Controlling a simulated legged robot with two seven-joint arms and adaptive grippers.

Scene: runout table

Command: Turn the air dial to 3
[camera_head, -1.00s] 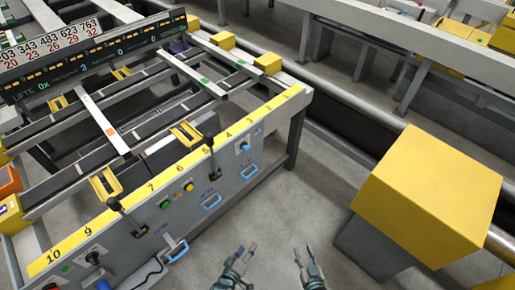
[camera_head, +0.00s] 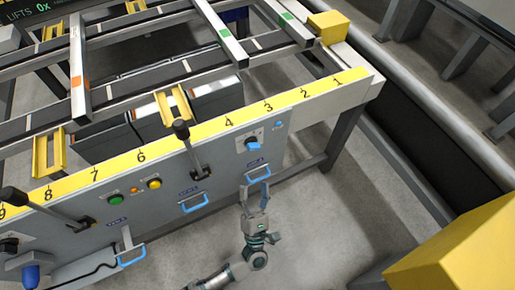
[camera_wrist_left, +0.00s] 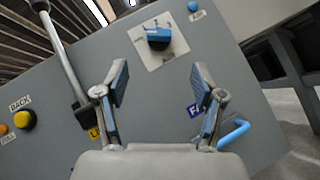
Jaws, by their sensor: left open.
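The dial is a blue knob (camera_head: 253,143) on a pale square plate on the grey front panel, below the yellow strip's numbers 3 and 4. It also shows in the left wrist view (camera_wrist_left: 158,36), top centre, with its bar lying roughly level in the picture. The plate's marks are too small to read. My left gripper (camera_head: 254,188) is open and empty in front of the panel, below the dial in the head view. In the wrist view its spread fingers (camera_wrist_left: 160,75) sit either side below the knob, apart from it. My right gripper is not in view.
A small blue button (camera_wrist_left: 194,7) sits beside the dial. A blue handle (camera_head: 257,172) lies just below it, close to my fingers. A black-knobbed lever (camera_head: 190,150) sticks out to the left. A yellow box (camera_head: 465,250) stands at lower right. Floor before the panel is clear.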

